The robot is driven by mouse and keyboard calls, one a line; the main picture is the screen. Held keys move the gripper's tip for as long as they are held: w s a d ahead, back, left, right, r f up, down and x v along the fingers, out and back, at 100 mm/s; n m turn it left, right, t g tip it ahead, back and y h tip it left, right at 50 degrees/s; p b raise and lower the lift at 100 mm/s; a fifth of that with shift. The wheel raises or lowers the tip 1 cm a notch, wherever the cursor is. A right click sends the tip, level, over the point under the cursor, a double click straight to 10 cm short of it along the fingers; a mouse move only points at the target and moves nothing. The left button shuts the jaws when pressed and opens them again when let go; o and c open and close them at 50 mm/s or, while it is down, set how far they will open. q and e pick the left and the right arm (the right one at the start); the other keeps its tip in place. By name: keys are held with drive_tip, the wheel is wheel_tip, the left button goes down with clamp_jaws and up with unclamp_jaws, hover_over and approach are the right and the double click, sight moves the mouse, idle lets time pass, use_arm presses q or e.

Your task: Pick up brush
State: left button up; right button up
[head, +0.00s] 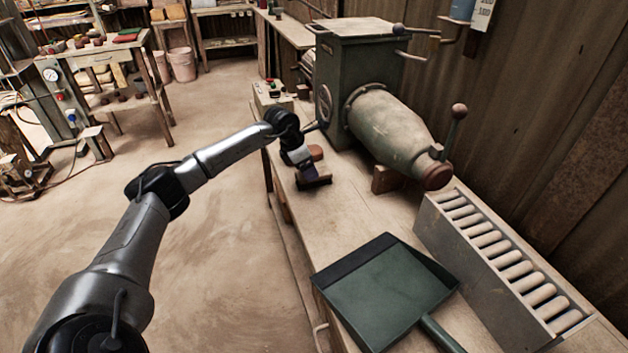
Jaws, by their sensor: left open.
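My left gripper (308,172) is over the left part of the workbench, beside the big green machine, and points down. It is open. A small dark brown block-like object (322,181) lies right at its fingertips; it may be the brush, but it is too small and partly covered to tell. I cannot tell whether the fingers touch it. A reddish-brown rounded piece (316,152) shows just behind the gripper. No other brush is clear to see. My right gripper is not in view.
A green dustpan (385,295) lies at the bench's front. The green machine with a wide barrel (395,130) stands close to the right of my left gripper. A roller rack (455,240) stands along the right. A control box (272,95) sits behind. Bare bench lies between gripper and dustpan.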

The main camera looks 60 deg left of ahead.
use_arm(q)
drive_tip(key=shift+w+b+x, duration=0.1)
drive_tip(key=shift+b+x, duration=0.8)
drive_tip(key=shift+x, duration=0.45)
drive_tip(key=shift+w+b+x, duration=0.15)
drive_tip(key=shift+b+x, duration=0.75)
drive_tip(key=shift+x, duration=0.45)
drive_tip(key=shift+a+r, duration=0.1)
drive_tip(key=shift+r, duration=0.05)
drive_tip(key=shift+f+p, duration=0.2)
drive_tip(key=shift+p, duration=0.2)
drive_tip(key=shift+c, duration=0.6)
drive_tip(key=c, duration=0.9)
